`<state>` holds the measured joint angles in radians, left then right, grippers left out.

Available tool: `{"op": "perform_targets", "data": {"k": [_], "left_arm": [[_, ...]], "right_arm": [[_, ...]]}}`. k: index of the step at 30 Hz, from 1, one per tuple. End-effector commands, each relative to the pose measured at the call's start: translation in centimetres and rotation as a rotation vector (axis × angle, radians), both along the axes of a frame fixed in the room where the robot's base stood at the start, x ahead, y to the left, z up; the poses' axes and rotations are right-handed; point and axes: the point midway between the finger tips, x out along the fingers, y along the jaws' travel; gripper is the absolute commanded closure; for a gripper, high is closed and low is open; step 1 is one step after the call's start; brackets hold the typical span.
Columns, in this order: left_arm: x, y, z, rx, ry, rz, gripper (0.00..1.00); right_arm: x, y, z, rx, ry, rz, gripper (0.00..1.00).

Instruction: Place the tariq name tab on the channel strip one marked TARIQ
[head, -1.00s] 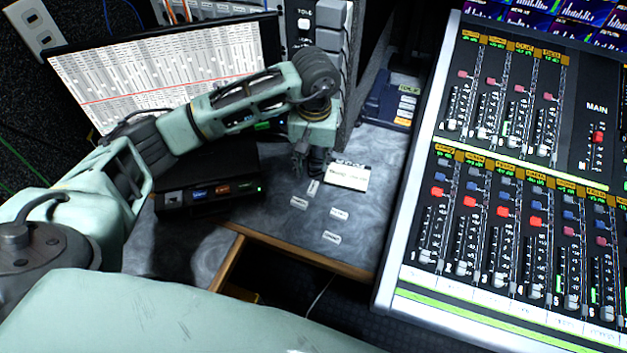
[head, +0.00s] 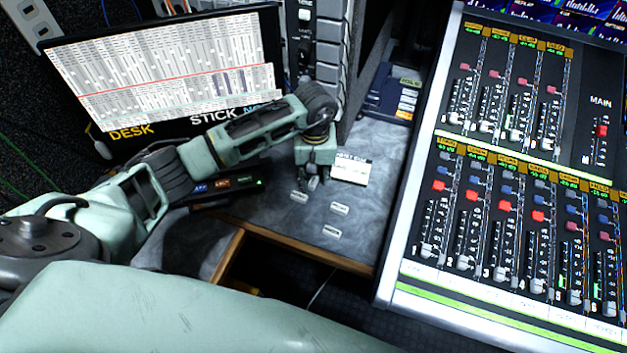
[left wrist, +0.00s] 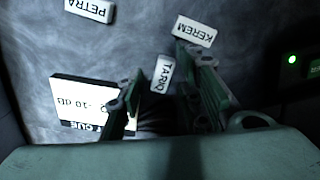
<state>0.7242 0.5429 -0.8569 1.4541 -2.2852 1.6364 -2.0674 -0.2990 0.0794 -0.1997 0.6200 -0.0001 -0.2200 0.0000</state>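The TARIQ name tab (left wrist: 164,74), a small white tab with black letters, lies on the grey desk in the left wrist view. My left gripper (left wrist: 168,88) is open, its two fingers on either side of that tab and apart from it. In the head view my left gripper (head: 313,182) points down at the desk and mostly hides this tab. The mixing console (head: 505,200) is at right. Its leftmost lower channel strip (head: 432,235) has a pale label band at its foot, too small to read. My right gripper is not in view.
The KEREM tab (left wrist: 195,31) lies close by one finger; the PETRA tab (left wrist: 90,9) is farther off. A white cue card (left wrist: 92,100) lies beside the other finger. A monitor (head: 165,75) and a small button box (head: 225,185) stand at left. The desk's wooden edge (head: 300,248) is in front.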

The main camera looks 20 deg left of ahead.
Motion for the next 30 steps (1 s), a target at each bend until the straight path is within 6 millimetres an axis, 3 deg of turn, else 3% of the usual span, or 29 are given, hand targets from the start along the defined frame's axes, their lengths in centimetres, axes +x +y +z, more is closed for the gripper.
{"op": "perform_targets", "data": {"k": [12,22,29,30], "left_arm": [[0.0,0.0,0.1,0.000,0.000,-0.001,0.99],[0.0,0.0,0.6,0.000,-0.001,-0.001,1.00],[0.1,0.1,4.7,0.003,-0.003,-0.001,1.00],[0.0,-0.8,5.1,-0.002,-0.002,-0.007,1.00]], "right_arm": [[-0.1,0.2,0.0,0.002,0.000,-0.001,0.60],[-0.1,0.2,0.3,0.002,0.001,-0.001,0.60],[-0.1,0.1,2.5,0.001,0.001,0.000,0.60],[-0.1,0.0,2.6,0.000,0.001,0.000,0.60]]}}
